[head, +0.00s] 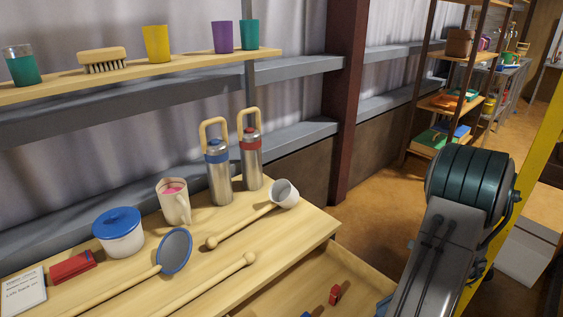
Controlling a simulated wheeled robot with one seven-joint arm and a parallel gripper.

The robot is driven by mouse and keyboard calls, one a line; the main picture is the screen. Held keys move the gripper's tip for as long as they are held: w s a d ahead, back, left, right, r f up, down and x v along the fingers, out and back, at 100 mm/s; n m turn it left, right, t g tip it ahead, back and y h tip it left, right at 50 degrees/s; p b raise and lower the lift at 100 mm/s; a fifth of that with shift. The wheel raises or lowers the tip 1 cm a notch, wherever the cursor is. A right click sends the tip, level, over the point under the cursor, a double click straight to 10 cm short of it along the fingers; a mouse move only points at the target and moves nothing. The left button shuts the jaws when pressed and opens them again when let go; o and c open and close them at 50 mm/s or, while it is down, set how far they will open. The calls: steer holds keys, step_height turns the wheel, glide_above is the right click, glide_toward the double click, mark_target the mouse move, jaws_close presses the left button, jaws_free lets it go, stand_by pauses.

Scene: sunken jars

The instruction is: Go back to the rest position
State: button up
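My arm shows at the right edge of the head view, with a dark green rounded joint and a grey link running down out of the picture. My gripper is not in view, so its opening and anything in it are hidden. The wooden table (285,252) lies to the left of my arm. No jar stands out among the things I see on it.
On the table are a blue-lidded tub (119,233), a cream mug (174,202), two steel flasks (218,178) (250,160), a ladle (284,194), a blue-rimmed strainer (174,250) and a red item (72,266). A wall shelf (180,68) holds cups and a brush. Floor shows behind.

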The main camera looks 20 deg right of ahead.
steer(key=a+r+n+h+p, duration=0.5)
steer(key=a+r+n, duration=0.6)
steer(key=r+n, duration=0.3)
steer(key=a+r+n+t+h+p, duration=0.1)
steer(key=a+r+n+h+p, duration=0.5)
steer(key=a+r+n, duration=0.5)
step_height(320, 180, up, 3)
steer(key=n+p, duration=0.1)
steer(key=n, duration=0.3)
steer(key=shift+w+a+r+n, duration=0.15)
steer(key=shift+w+a+n, duration=0.15)
steer(key=shift+a, duration=0.05)
